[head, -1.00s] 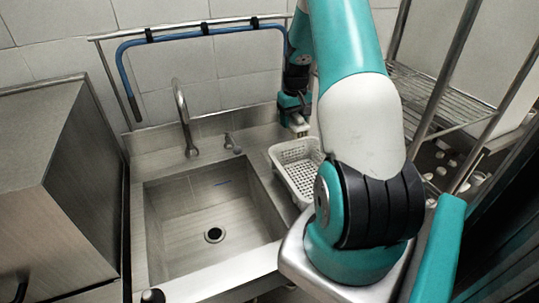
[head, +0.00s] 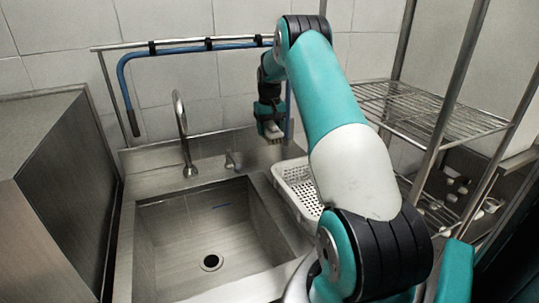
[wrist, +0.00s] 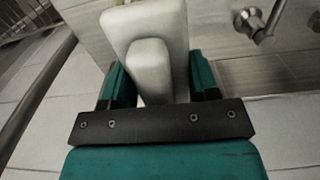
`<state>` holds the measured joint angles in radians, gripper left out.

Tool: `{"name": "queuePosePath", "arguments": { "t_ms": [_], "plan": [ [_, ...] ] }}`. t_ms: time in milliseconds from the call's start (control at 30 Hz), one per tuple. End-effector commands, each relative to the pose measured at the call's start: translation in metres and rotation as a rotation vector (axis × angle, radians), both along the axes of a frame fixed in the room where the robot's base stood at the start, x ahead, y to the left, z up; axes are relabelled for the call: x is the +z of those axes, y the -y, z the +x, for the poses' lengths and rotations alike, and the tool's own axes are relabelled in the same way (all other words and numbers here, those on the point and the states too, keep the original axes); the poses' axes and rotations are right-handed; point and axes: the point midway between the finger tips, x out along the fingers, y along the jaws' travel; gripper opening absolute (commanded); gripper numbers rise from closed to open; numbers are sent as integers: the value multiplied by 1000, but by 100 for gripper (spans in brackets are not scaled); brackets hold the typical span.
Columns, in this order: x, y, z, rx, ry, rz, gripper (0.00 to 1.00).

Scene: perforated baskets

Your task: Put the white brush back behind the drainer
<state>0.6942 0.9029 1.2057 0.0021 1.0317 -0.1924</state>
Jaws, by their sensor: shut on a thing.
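The white brush (wrist: 150,25) is between the two teal fingers of my gripper (wrist: 160,78) in the wrist view, and the fingers are shut on it. In the head view my gripper (head: 271,130) points down in front of the back wall, above the back ledge of the sink and behind the drainer. Only a small pale bit of the brush shows there. The drainer, a white perforated basket (head: 293,178), stands on the counter right of the sink. My arm hides its right side and part of the space around it.
The steel sink (head: 165,240) with its tap (head: 183,140) lies left of the drainer. A blue hose (head: 190,45) hangs on a rail at the back wall. A wire shelf (head: 420,108) stands to the right. A small valve (head: 233,160) is on the back ledge.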

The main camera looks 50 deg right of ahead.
Motion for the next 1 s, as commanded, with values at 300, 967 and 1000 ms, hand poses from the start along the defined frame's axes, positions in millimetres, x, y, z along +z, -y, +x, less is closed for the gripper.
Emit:
{"name": "queuePosePath", "arguments": {
  "t_ms": [300,967,1000],
  "plan": [
    [-57,0,0,0,1,0,31],
    [-104,0,0,0,2,-1,31],
    [-106,0,0,0,1,0,31]
  ]
}}
